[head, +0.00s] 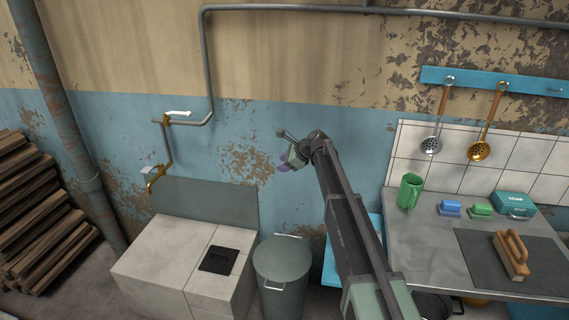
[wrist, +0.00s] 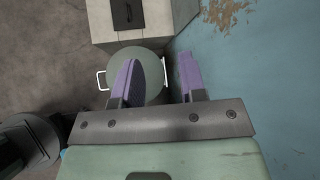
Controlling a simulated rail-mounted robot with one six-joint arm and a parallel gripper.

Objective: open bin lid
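The bin (head: 283,290) is a round grey-green can on the floor, between the tiled block and the metal worktop. Its flat round lid (head: 282,258) lies on top and looks closed. In the wrist view the lid (wrist: 152,65) is below and beyond my fingers, with a pale handle at each side; the left finger covers part of it. My gripper (head: 287,160) is raised near the blue wall, well above the bin. In the wrist view my gripper (wrist: 158,78) has its two purple fingers apart, with nothing between them. It does not touch the lid.
The tiled block (head: 165,258) with a black hatch (head: 218,260) stands left of the bin. A pipe with taps (head: 166,150) runs along the wall.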

